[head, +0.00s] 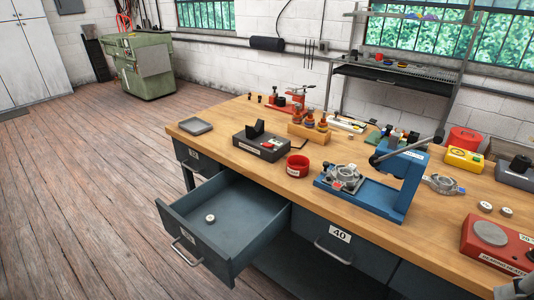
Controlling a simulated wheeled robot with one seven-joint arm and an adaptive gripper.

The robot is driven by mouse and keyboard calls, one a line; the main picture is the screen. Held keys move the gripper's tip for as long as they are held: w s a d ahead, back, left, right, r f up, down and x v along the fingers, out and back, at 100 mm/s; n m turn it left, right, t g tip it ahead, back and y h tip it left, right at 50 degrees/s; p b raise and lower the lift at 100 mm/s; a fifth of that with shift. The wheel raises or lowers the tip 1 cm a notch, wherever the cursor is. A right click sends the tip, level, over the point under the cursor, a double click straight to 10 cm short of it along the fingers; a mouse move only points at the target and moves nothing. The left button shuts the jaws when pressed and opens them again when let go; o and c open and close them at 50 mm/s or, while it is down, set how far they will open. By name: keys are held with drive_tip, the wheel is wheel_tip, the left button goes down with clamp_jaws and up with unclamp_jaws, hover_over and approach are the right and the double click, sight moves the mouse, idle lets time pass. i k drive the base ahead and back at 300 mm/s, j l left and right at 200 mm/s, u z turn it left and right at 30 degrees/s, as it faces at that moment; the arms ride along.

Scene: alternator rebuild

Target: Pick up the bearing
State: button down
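A small round metallic piece that looks like a bearing (210,218) lies flat on the floor of the open drawer (245,252) at the front left of the bench. A pale grey piece, probably part of my arm, cuts into the lower right corner. The fingers of my gripper are not visible.
A blue press (402,182) stands on the wooden bench (270,170), with a red cup (297,166) to its left. A red box (498,242) sits at the right front. A closed drawer marked 40 (330,245) is beside the open one. Open wooden floor lies left.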

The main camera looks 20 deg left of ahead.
sight(209, 219)
drive_tip(key=u, duration=1.35)
